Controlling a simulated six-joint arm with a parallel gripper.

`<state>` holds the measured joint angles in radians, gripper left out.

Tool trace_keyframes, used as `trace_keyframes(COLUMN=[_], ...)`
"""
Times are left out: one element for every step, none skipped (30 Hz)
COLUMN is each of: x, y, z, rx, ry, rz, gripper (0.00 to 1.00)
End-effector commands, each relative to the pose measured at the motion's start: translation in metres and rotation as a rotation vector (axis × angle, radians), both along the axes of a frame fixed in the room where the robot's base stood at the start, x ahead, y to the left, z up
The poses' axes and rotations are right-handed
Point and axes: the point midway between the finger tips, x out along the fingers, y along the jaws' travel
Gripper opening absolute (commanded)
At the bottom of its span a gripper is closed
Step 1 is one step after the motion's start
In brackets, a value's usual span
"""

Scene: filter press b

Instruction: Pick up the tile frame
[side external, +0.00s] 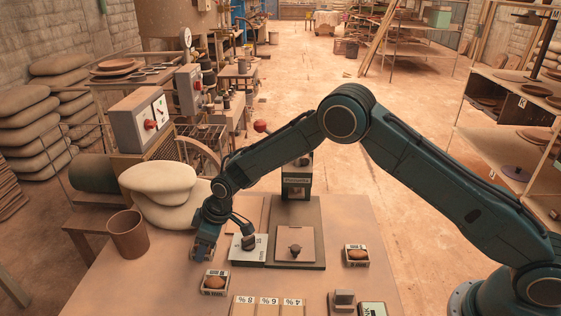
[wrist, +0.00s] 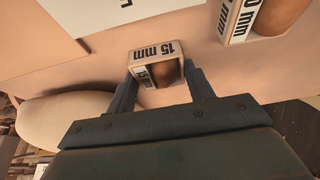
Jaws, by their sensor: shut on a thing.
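In the wrist view, my gripper (wrist: 165,88) is shut on a small pale frame (wrist: 155,48) marked "15 mm", which I take to be the tile frame. One finger is on each side of it, and something rounded and brown shows in its opening. In the side view, my gripper (side external: 204,254) is low at the table's left part, left of a white labelled block. The held frame is mostly hidden there, and I cannot tell whether it touches the table. A second, similar frame (wrist: 244,20) with a brown lump inside is at the top right of the wrist view.
A boxed brown lump (side external: 215,282) lies just in front of my gripper, another (side external: 356,256) to the right. A brown cup (side external: 128,234) and pale sacks (side external: 160,195) are to the left and behind. A press (side external: 296,183) stands at the back, with marked strips (side external: 268,306) in front.

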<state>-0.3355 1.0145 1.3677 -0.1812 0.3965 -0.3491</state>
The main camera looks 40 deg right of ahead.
Motion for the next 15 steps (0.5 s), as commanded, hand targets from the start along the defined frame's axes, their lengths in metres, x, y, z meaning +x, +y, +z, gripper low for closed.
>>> trace_keyframes(x=[0.0, 0.0, 0.0, 0.0, 0.0, 0.001, 0.001, 0.001, 0.001, 0.001, 0.001, 0.001, 0.001, 0.001, 0.001], y=[0.0, 0.0, 0.0, 0.0, 0.0, 0.0, 0.0, 0.0, 0.0, 0.0, 0.0, 0.0, 0.0, 0.0, 0.0], z=[0.001, 0.001, 0.001, 0.001, 0.001, 0.002, 0.003, 0.004, 0.006, 0.008, 0.01, 0.014, 0.017, 0.02, 0.025], rx=[0.001, 0.001, 0.001, 0.001, 0.001, 0.001, 0.001, 0.001, 0.001, 0.001, 0.001, 0.001, 0.001, 0.001, 0.002], ry=[-0.002, -0.002, -0.002, -0.002, -0.002, -0.002, -0.002, -0.002, -0.003, -0.003, -0.003, -0.003, -0.003, -0.003, -0.003], rz=[0.0, 0.0, 0.0, 0.0, 0.0, 0.0, 0.0, 0.0, 0.0, 0.0, 0.0, 0.0, 0.0, 0.0, 0.0], gripper=[0.24, 0.24, 0.24, 0.24, 0.24, 0.24, 0.24, 0.24, 0.24, 0.24, 0.24, 0.24, 0.24, 0.24, 0.24])
